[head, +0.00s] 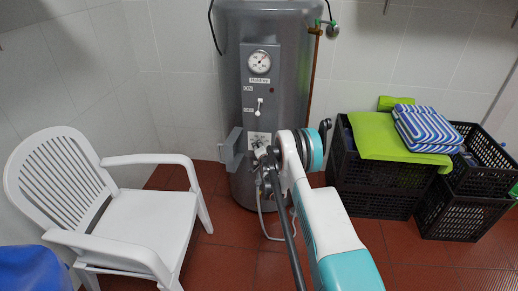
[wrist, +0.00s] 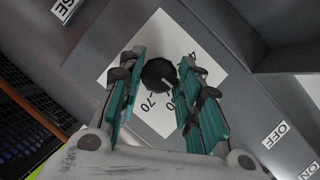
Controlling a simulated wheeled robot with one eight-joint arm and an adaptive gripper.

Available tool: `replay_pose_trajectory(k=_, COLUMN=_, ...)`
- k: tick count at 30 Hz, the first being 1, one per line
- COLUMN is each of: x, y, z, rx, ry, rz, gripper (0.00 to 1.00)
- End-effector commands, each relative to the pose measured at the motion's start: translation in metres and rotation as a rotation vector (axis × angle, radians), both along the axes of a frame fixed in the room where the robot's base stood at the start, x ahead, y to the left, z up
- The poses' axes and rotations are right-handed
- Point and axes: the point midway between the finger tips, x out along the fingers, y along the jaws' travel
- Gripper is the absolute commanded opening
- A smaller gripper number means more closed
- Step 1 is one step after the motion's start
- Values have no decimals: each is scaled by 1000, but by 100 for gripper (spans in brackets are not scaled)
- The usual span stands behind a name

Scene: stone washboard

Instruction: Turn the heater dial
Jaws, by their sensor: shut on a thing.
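The heater is a tall grey cylinder (head: 232,70) against the tiled wall in the head view. Its dial (wrist: 158,74) is a round black knob on a white plate (wrist: 150,118) with printed numbers, among them 70, in the wrist view. My gripper (wrist: 162,62) has its two teal-padded fingers on either side of the dial, shut on it near the fingertips. In the head view my gripper (head: 262,152) is at the lower front of the heater, just below the white plate (head: 258,138); it and my arm hide the dial there.
A round gauge (head: 260,62) and a small white lever (head: 259,104) sit above on the heater's panel. A white plastic chair (head: 150,215) stands at left. Black crates (head: 375,190) with a green cloth and striped towel (head: 428,128) stand at right.

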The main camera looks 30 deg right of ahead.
Motion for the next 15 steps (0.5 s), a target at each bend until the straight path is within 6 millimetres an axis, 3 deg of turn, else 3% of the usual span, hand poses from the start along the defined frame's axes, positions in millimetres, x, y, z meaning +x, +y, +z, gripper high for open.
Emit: replay_pose_trajectory(k=15, x=-1, y=-1, z=-1, rx=47, ry=-30, rz=0, gripper=8)
